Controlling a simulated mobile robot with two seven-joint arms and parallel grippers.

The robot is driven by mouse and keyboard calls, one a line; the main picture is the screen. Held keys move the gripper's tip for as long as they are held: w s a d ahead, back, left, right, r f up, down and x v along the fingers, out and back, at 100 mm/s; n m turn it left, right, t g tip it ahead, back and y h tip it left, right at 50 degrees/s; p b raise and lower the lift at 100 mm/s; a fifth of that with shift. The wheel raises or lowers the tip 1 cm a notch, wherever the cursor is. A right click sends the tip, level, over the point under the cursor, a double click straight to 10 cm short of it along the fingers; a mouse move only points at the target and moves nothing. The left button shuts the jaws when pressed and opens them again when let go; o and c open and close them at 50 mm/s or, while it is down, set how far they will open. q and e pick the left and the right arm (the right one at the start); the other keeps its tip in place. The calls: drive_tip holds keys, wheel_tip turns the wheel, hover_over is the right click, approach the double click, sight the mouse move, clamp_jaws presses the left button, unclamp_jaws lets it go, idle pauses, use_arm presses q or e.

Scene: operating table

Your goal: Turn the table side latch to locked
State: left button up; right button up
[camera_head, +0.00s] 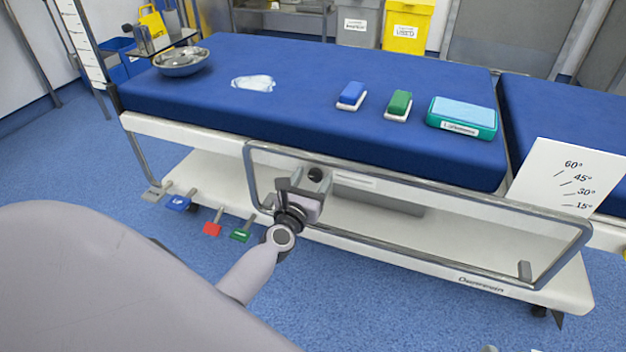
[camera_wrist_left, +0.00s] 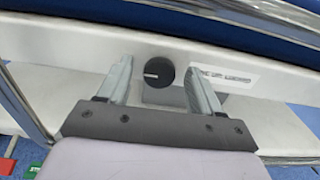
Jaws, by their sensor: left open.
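The table side latch is a round black knob (camera_wrist_left: 159,72) with a white mark on it, set in the pale side of the operating table, with a label (camera_wrist_left: 230,76) to its right in the left wrist view. In the head view the knob (camera_head: 316,174) shows just beyond my left gripper (camera_head: 307,178). My left gripper (camera_wrist_left: 160,80) is open and empty, with one finger on each side of the knob in the wrist view. I cannot tell whether the fingers touch it. My right gripper is not in view.
A metal side rail (camera_head: 420,183) frames the table's near side around my left gripper. Coloured pedals (camera_head: 212,228) stand low at the left. On the blue mattress (camera_head: 300,70) are a metal bowl (camera_head: 181,62), two brushes and a teal box (camera_head: 462,115). An angle card (camera_head: 568,180) stands at the right.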

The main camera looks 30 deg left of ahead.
use_arm(q)
drive_tip(key=shift+w+a, duration=0.1)
drive_tip(key=shift+w, duration=0.25)
drive_tip(key=shift+c, duration=0.3)
drive_tip(key=c, duration=1)
